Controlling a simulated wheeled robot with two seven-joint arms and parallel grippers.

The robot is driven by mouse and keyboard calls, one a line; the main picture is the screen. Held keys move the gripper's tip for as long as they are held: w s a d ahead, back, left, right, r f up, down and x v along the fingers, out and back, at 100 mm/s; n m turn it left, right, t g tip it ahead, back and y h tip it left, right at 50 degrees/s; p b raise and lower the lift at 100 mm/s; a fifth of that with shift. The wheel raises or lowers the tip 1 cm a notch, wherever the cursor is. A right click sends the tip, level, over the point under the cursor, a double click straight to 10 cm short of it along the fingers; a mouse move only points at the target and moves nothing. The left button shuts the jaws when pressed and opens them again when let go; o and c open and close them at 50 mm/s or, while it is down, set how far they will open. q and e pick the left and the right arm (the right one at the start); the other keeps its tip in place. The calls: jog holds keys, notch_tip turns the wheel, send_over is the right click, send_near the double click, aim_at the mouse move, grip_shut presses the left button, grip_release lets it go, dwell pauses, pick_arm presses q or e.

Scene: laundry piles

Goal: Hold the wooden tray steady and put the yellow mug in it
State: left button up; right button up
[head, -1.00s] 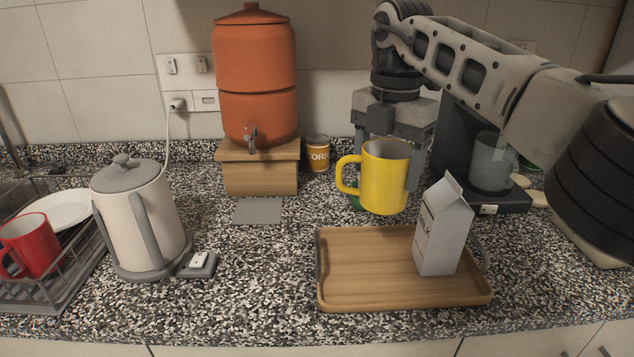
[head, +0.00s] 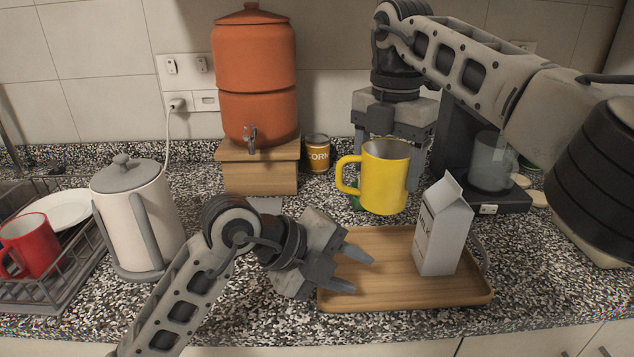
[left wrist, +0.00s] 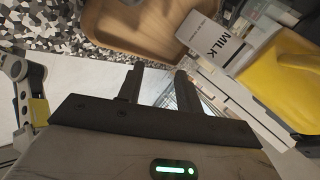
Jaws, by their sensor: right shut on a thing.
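The yellow mug (head: 383,182) is upright in my right gripper (head: 388,165), which is shut on it above the counter, just behind the wooden tray. The mug also shows at the right of the left wrist view (left wrist: 285,72). The wooden tray (head: 400,290) lies flat on the counter; part of it shows in the left wrist view (left wrist: 130,28). My left gripper (head: 361,275) is open and empty, its fingertips appearing over the tray's left end. It hides the tray's left handle. Its fingers also show in the left wrist view (left wrist: 158,82).
A milk carton (head: 440,235) stands on the tray's right side. A white kettle (head: 140,215) and a rack with a red mug (head: 30,245) are at left. Behind are an orange water dispenser (head: 253,75), a corn can (head: 316,155) and a coffee machine (head: 500,200).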

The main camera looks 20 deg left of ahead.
pick_arm(q)
jog(key=w+a+r+n+t+h, duration=0.3)
jog(key=w+a+r+t, duration=0.3)
jog(key=w+a+r, duration=0.3)
jog(key=w+d+r+m+h, duration=0.2)
jog(key=w+d+r, duration=0.2)
jog(key=w+r, duration=0.15)
jog(key=w+d+r+m+h, duration=0.25)
jog(key=w+d+r, duration=0.2)
jog(key=r, duration=0.25)
jog(key=s+a+f+m+g+y, duration=0.1)
jog(key=s+a+f+g+y, duration=0.25)
jog(key=a+g+y, duration=0.2)
jog(key=s+a+f+m+g+y, duration=0.1)
jog(key=s+a+f+g+y, duration=0.1)
jog(key=a+f+g+y, duration=0.3)
jog(key=d+f+m+y, duration=0.1)
jog(key=f+y, duration=0.1)
jog(key=s+d+f+m+y, duration=0.1)
jog(key=f+m+y, duration=0.1)
jog(key=f, duration=0.1)
jog(key=f+m+g+y, duration=0.1)
jog(key=f, duration=0.1)
jog(key=shift+s+d+f+y, duration=0.35)
jog(key=shift+d+f+y, duration=0.05)
notch_tip(320, 180, down, 11)
jog(key=shift+r, duration=0.1)
